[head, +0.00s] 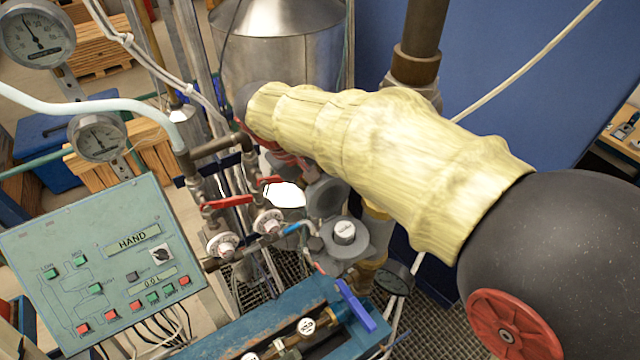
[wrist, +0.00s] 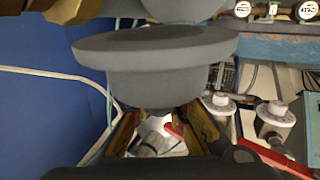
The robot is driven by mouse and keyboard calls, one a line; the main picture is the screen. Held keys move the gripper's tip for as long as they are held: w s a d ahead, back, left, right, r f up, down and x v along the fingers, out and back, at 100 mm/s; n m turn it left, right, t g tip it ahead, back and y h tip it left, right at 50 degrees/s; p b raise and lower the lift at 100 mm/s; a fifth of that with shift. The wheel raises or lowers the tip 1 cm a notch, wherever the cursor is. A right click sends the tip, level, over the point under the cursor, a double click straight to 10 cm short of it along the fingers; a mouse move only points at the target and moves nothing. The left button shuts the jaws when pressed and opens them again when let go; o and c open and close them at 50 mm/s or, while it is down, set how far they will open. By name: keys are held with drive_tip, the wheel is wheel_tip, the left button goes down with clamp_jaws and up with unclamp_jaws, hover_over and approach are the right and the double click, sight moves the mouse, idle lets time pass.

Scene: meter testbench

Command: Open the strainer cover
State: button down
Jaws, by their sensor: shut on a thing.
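The strainer cover (wrist: 155,65), as I take it, is a dark grey, round, flanged piece that fills the upper middle of the wrist view. My gripper (wrist: 162,128) shows there as two brownish fingers just below the grey piece, one on each side. They are closed in on it, though the exact contact is hidden behind its rounded body. In the head view my yellow-sleeved arm hides most of the gripper. Grey metal fittings (head: 325,198) show just below the arm; which of them belongs to the cover is hard to tell.
A grey fitting with a pale cap (head: 345,232) stands close below the arm. Red-handled valves (head: 228,202) and pipes crowd the left. A green control panel (head: 102,262), a blue bench (head: 265,318) and a blue lever (head: 356,306) lie nearer. A blue wall (head: 510,70) stands behind.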

sight(321, 189)
drive_tip(key=shift+r, duration=0.2)
drive_tip(key=c, duration=1.8)
unclamp_jaws()
drive_tip(key=shift+f, duration=0.1)
drive_tip(key=shift+s, duration=0.1)
drive_tip(key=v, duration=1.2)
drive_tip(key=shift+c, duration=0.2)
